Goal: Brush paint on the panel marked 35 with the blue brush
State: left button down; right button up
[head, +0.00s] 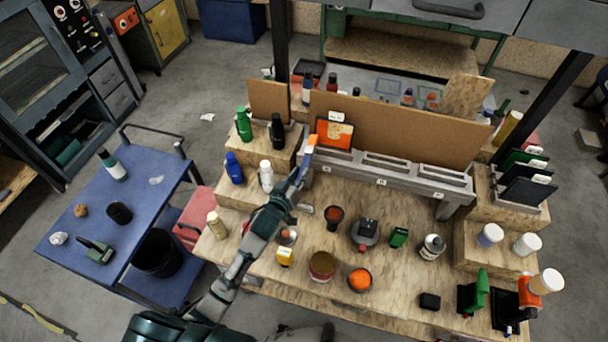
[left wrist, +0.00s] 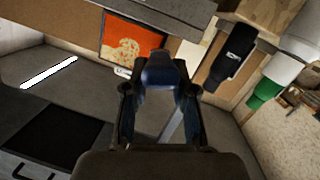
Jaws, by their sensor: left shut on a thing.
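My left gripper (head: 297,180) is shut on the blue brush (head: 306,157), held upward with its orange tip at the lower left edge of a dark panel (head: 322,143). In the left wrist view the gripper (left wrist: 160,95) closes around the blue brush (left wrist: 158,72), just below the panel (left wrist: 104,38). The panel stands in the grey rack, and orange paint covers much of its face. I cannot tell whether the tip touches it. White labels sit above and below it, too small to read. My right gripper is not in view.
The grey rack (head: 415,177) has empty slots to the right. Green and black bottles (head: 277,131) stand on wooden steps at the left, close to my arm. An orange paint pot (head: 360,280) and other cups stand on the bench. Dark panels (head: 525,190) stand at the right.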

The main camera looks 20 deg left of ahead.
pick_arm(q)
jog(key=shift+w+r+p, duration=0.2)
jog(key=shift+r+p, duration=0.15)
jog(key=shift+r, duration=0.4)
jog(key=d, duration=1.2)
jog(key=shift+s+d, duration=0.15)
jog(key=shift+s, duration=0.1)
jog(key=shift+w+a+r, duration=0.1)
jog(key=shift+a+r, duration=0.1)
jog(key=shift+a, duration=1.85)
jog(key=shift+w+a+r, duration=0.15)
jog(key=shift+a+r, duration=0.1)
jog(key=shift+a, duration=1.75)
jog(key=shift+w+a+r, duration=0.1)
jog(key=shift+a+r, duration=0.1)
jog(key=shift+a, duration=1.85)
jog(key=shift+w+d+r, duration=0.1)
jog(key=shift+r, duration=0.6)
jog(key=d, duration=1.2)
jog(key=shift+s, duration=0.25)
